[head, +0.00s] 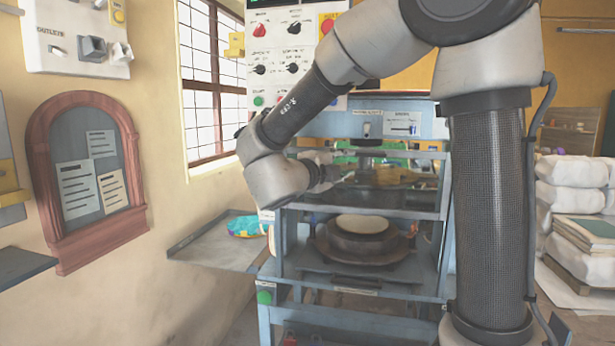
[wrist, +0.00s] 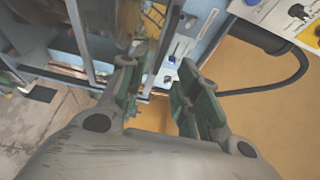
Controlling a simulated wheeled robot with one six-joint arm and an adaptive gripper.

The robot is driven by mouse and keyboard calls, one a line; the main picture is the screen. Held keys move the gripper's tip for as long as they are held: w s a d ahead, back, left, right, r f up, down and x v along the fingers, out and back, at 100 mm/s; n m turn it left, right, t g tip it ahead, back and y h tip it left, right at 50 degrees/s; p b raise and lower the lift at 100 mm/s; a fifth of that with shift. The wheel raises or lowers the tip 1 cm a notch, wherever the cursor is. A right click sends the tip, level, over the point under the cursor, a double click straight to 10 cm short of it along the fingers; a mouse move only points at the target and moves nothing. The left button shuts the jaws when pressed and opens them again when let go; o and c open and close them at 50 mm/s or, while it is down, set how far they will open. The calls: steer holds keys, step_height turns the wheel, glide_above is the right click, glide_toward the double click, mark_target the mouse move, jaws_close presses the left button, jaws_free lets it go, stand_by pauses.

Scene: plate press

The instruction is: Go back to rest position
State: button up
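The plate press (head: 372,272) is a blue metal frame in the middle of the head view. A pale round disc (head: 362,224) lies on its dark round lower die (head: 350,245). My gripper (head: 325,172) is at the upper left of the press opening in the head view, above the level of the disc. In the wrist view my gripper (wrist: 160,82) shows two fingers with green pads, apart, with nothing seen between them. The fingertips are beside part of the blue frame (wrist: 205,40). The upper die is partly hidden behind my arm and gripper.
A grey side tray (head: 212,250) with a colourful bundle (head: 245,226) sticks out left of the press. A control panel (head: 290,50) stands above. A framed notice board (head: 90,175) hangs on the left wall. White sacks (head: 570,172) are stacked at right.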

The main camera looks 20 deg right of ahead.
steer(key=w+a+f+n+t+y, duration=0.5)
steer(key=w+a+n+y, duration=0.3)
steer(key=n, duration=0.1)
steer(key=a+f+n+g+y, duration=0.1)
steer(key=a+f+n+y, duration=0.2)
steer(key=a+n+y, duration=0.55)
steer(key=s+a+f+n+g+y, duration=0.25)
steer(key=s+f+n+g, duration=0.2)
steer(key=s+n, duration=0.3)
steer(key=s+d+n+g+h, duration=0.4)
steer(key=s+d+g, duration=0.1)
steer(key=s+d, duration=1.6)
steer(key=s, duration=0.4)
steer(key=shift+d+r, duration=0.25)
steer(key=shift+r, duration=0.15)
